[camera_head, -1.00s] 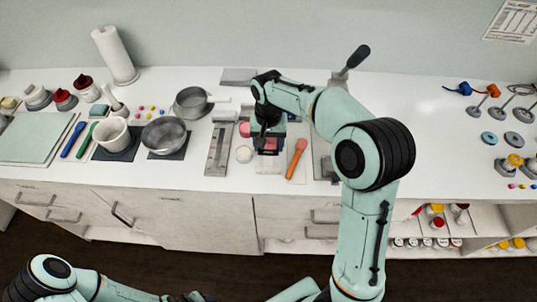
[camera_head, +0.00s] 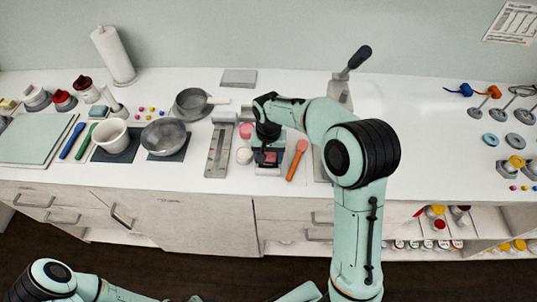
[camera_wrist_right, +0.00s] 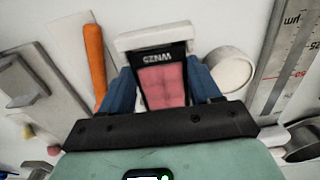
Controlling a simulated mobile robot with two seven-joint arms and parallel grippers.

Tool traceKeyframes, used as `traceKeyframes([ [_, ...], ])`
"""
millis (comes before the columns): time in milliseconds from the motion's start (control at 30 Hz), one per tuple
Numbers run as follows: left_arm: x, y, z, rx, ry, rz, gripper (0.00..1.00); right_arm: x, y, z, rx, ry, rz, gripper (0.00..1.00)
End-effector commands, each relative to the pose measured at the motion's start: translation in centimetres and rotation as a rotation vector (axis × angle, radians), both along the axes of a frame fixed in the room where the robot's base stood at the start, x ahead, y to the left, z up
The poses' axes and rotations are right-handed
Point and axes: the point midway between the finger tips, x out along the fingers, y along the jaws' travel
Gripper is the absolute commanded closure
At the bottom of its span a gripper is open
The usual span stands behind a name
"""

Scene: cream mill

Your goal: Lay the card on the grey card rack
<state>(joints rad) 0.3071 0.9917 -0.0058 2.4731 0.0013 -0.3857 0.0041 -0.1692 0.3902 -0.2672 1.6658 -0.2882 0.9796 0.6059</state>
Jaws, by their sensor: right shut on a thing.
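The card (camera_wrist_right: 163,84) shows a pink patch on a black ground with lettering at its far edge in the right wrist view. My right gripper (camera_wrist_right: 165,92) is shut on it, with a blue finger at each side. In the head view the card (camera_head: 270,157) is a small pink patch below my right gripper (camera_head: 267,146), close over the counter. A white bar (camera_wrist_right: 153,38) lies at the card's far end; I cannot tell whether they touch. A flat grey plate (camera_head: 239,77) at the back of the counter looks like the card rack; it appears empty. My left gripper is out of view.
An orange spatula (camera_head: 297,160) lies right of my right gripper; a white round pot (camera_head: 244,157) and a steel gauge (camera_head: 217,150) lie left. A lever device (camera_head: 346,75) stands behind right. Metal bowls (camera_head: 164,135) stand left.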

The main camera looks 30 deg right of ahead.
Motion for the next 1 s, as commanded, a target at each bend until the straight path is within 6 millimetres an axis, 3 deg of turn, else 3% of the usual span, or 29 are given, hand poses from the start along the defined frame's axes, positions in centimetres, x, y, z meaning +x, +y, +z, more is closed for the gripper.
traceKeyframes([
  [67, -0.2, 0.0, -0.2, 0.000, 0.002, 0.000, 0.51, 0.0, 0.0, -0.4, 0.001, 0.001, 0.000, 0.67],
  [100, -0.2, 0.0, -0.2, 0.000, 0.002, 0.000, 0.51, 0.0, 0.0, -0.3, 0.000, 0.000, 0.000, 0.28],
  [167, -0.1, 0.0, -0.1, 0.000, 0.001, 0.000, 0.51, 0.0, 0.0, -0.2, 0.000, 0.000, 0.000, 0.12],
  [567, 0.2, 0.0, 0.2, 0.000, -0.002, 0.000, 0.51, 0.1, 0.0, 0.7, 0.001, -0.003, 0.000, 0.12],
  [767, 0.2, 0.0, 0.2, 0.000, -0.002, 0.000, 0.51, 0.1, 0.2, 4.3, 0.001, -0.006, 0.002, 0.12],
  [1000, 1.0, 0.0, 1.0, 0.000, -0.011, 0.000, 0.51, 0.2, 0.3, 10.0, 0.000, -0.007, 0.001, 0.12],
])
